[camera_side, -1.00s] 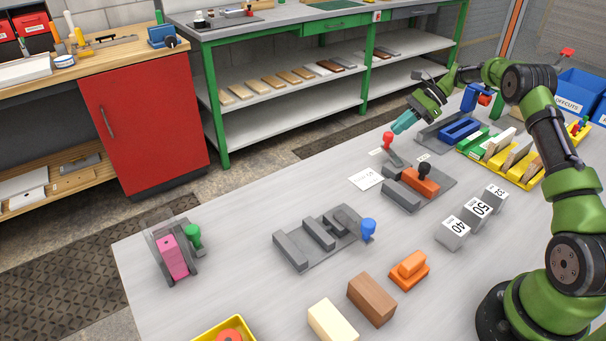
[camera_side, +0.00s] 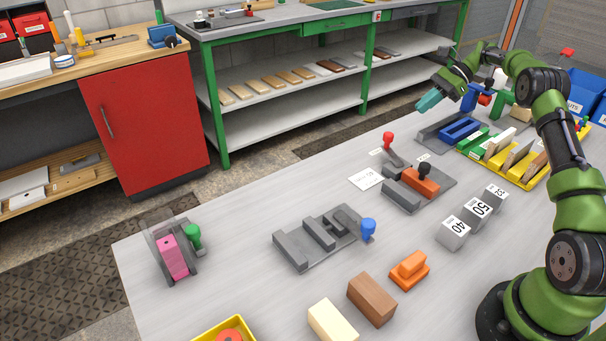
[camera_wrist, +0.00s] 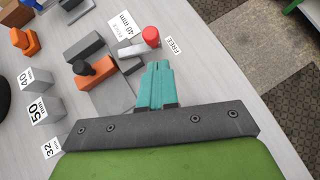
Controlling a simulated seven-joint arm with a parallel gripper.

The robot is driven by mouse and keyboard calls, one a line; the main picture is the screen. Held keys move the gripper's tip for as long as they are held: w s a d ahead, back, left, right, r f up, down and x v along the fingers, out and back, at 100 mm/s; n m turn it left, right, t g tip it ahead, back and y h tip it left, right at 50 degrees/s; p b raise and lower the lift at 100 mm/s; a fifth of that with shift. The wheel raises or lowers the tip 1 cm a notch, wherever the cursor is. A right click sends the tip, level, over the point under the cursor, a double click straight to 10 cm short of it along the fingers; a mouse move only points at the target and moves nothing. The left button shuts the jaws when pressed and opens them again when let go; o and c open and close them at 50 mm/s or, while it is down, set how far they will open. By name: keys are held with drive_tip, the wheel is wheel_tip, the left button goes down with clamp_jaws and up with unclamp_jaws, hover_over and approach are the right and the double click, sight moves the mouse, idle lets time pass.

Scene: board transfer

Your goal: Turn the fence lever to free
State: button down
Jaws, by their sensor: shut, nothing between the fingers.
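The fence lever (camera_side: 395,158) is a grey arm with a red knob (camera_side: 388,137), beside the grey fixture that holds an orange block (camera_side: 421,182) with a dark knob. In the wrist view the lever (camera_wrist: 132,49) extends toward the white FREE label (camera_wrist: 172,44), its red knob (camera_wrist: 150,37) close to that label. My gripper (camera_side: 427,101) has teal fingers and is raised behind the lever, apart from it. In the wrist view the fingers (camera_wrist: 157,68) are together and empty. They and the gripper body hide part of the table.
A white card (camera_side: 366,179) lies beside the fixture. Numbered grey blocks (camera_side: 478,212) stand to the right. A blue-block fixture (camera_side: 458,131) and a yellow tray (camera_side: 533,181) with boards are behind. A grey fixture with a blue knob (camera_side: 368,227) is in front.

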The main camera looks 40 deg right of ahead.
drive_tip(key=shift+v, duration=1.55)
